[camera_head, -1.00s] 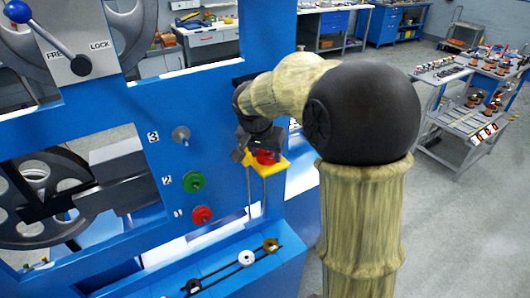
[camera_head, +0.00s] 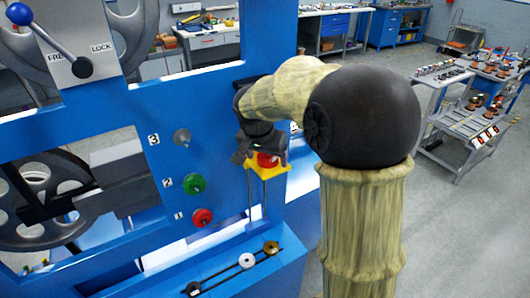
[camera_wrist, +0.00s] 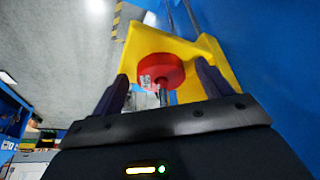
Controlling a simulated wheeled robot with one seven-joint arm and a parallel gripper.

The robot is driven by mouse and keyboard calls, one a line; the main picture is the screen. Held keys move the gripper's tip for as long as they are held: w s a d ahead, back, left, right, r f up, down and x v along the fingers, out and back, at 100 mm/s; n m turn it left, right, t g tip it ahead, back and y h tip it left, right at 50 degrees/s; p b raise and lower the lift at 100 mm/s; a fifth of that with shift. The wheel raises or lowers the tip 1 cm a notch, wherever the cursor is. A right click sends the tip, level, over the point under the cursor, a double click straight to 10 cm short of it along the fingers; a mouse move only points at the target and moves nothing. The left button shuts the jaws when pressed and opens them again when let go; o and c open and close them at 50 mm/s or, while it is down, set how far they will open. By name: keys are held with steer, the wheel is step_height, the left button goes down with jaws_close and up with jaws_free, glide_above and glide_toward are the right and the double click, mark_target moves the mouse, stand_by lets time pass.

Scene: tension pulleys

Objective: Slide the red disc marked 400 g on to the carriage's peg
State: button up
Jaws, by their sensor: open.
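A red disc (camera_wrist: 160,70) with a small, unreadable label sits at the yellow carriage (camera_wrist: 215,55) in the wrist view. A metal peg (camera_wrist: 164,96) sticks out from the disc's middle toward my gripper, so the disc appears to be around the peg. My gripper (camera_wrist: 164,85) is open, one dark finger on each side, apart from the disc. In the head view, the red disc (camera_head: 266,160) and the yellow carriage (camera_head: 268,171) show just below my gripper (camera_head: 260,156), which partly covers them.
On the blue frame (camera_head: 225,110), a grey disc (camera_head: 182,137), a green disc (camera_head: 195,184) and another red disc (camera_head: 203,218) hang beside numbers 3, 2 and 1. Two thin rods run below the carriage.

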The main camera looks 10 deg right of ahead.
steer(key=b+v, duration=0.1)
steer(key=v, duration=1.6)
steer(key=shift+r, duration=0.2)
steer(key=shift+s, duration=0.1)
steer(key=s+d+f+n+y, duration=0.1)
steer(key=s+f, duration=0.3)
steer(key=f, duration=0.5)
steer(key=s+d+f+n, duration=0.2)
steer(key=s+f, duration=0.3)
steer(key=f, duration=0.4)
steer(key=s+d+f+n+g+y, duration=0.1)
steer(key=s+f+n, duration=0.3)
steer(key=f, duration=0.5)
steer(key=shift+s+d+f+y, duration=0.2)
steer(key=shift+s+y, duration=0.1)
steer(key=shift+s, duration=0.4)
